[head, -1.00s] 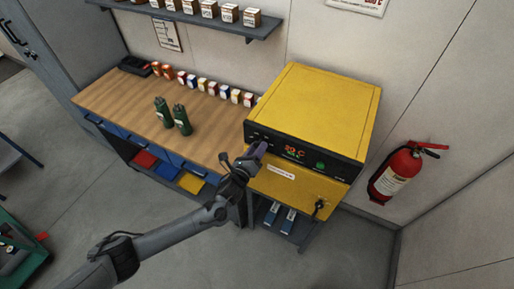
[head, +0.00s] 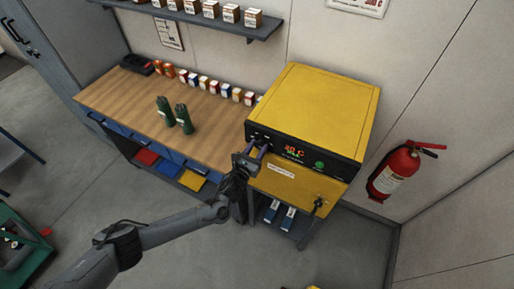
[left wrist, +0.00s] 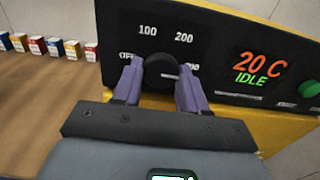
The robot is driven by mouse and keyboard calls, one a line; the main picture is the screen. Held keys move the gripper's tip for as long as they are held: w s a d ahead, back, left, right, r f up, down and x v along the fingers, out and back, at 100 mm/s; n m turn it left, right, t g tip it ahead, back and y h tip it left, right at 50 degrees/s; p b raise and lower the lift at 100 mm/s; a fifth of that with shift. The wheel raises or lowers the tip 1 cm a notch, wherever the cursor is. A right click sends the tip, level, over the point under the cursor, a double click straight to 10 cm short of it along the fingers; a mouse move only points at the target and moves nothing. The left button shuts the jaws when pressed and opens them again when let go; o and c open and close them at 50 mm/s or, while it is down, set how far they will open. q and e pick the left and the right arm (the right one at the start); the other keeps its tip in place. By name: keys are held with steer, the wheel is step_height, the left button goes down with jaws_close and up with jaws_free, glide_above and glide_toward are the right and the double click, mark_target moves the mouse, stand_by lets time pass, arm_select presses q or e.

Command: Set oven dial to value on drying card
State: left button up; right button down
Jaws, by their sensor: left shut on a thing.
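The yellow oven (head: 322,105) stands at the right end of the bench, with a black control panel. Its round black dial (left wrist: 160,66) shows in the left wrist view, among the marks OFF, 100, 200 and a partly covered number at right. A pale mark on the dial points right, towards that covered number. The display (left wrist: 259,67) reads 20 C IDLE. My left gripper (head: 257,147) is at the panel, its purple fingers shut on the dial's two sides. A sheet (head: 168,33) hangs on the wall behind the bench; its text is too small to read. My right gripper is not in view.
A green button (head: 320,165) sits right of the display. A red fire extinguisher (head: 396,172) hangs on the right wall. Open floor lies in front.

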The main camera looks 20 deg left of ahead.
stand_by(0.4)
arm_select(q)
steer(key=o, duration=1)
steer(key=s, duration=0.3)
steer(key=s+a, duration=0.1)
steer(key=s, duration=0.6)
steer(key=shift+s+a+b, duration=0.15)
steer(key=shift+s+b, duration=0.15)
steer(key=shift+s, duration=0.1)
